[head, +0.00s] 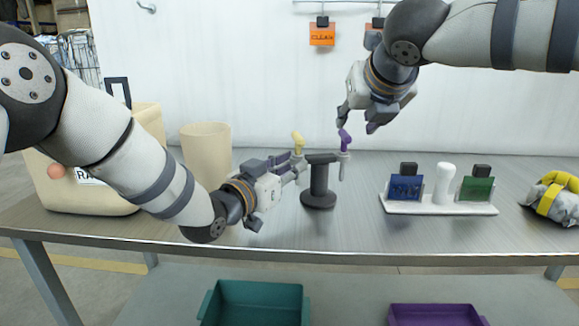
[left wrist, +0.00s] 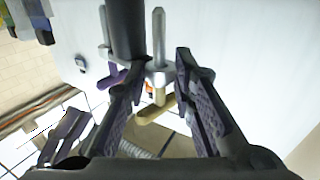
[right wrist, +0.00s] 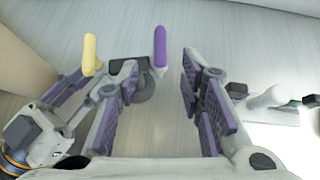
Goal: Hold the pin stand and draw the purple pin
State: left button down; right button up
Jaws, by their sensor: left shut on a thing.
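The dark pin stand (head: 319,178) stands upright on the table, with a round base and a crossbar. The yellow pin (head: 297,143) is at its left end and the purple pin (head: 344,138) at its right end. My left gripper (head: 300,168) is shut on the stand's left end, below the yellow handle; the left wrist view shows its fingers either side of the grey holder (left wrist: 158,72). My right gripper (head: 357,118) is open just above the purple pin. In the right wrist view the purple handle (right wrist: 160,46) shows between the spread fingertips.
A beige bin (head: 90,180) and a tan cup (head: 206,155) stand at the left. A white rack (head: 440,208) with blue and green cards stands right of the stand, and a yellow-grey bundle (head: 556,198) lies farther right. Teal (head: 255,300) and purple (head: 435,314) trays are below.

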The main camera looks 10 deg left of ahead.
aim_at(346, 134)
jog(key=x, duration=0.8)
jog(key=shift+w+f, duration=0.2)
jog(key=shift+w, duration=0.1)
grip_shut()
jog(key=shift+r, duration=4.8)
pick_arm(q)
jog(key=c, duration=1.3)
grip_release()
